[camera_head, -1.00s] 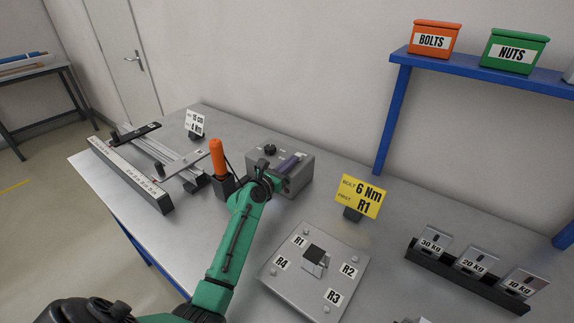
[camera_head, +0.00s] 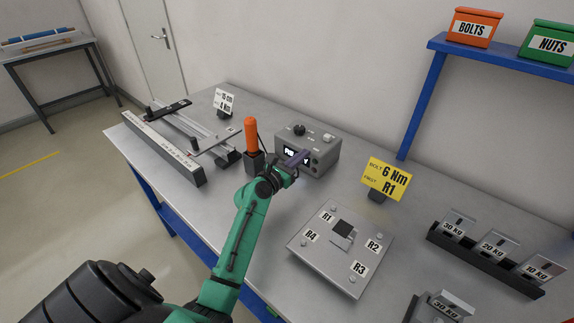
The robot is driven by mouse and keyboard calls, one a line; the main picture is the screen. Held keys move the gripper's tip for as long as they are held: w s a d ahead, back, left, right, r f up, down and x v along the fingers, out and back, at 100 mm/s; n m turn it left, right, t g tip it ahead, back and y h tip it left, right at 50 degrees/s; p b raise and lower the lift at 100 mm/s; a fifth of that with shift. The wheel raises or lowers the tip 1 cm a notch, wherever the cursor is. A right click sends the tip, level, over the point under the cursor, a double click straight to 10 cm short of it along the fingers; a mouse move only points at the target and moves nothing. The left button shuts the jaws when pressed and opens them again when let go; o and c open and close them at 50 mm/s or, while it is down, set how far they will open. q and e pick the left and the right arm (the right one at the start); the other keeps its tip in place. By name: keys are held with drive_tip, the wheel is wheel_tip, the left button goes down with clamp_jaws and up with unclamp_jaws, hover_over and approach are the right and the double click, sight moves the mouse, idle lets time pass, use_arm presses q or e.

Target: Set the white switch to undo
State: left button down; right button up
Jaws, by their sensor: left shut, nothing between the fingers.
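A grey control box (camera_head: 325,158) stands on the workbench near the wall. It has a black knob (camera_head: 299,130) on top and a lit display on its front, partly hidden by my gripper. A small white part (camera_head: 328,138) on the top right looks like the white switch; its setting is too small to read. My right gripper is out of view.
An orange-handled tool (camera_head: 251,136) stands in a holder just left of the box. A rail fixture (camera_head: 165,150) is at the left; weights (camera_head: 494,245) are at far right.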

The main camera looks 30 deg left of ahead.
use_arm(q)
drive_tip(key=s, duration=0.4)
drive_tip(key=shift+a+f, duration=0.2)
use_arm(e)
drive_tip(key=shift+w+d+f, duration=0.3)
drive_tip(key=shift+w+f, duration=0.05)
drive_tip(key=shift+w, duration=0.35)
use_arm(q)
drive_tip(key=shift+s, duration=0.15)
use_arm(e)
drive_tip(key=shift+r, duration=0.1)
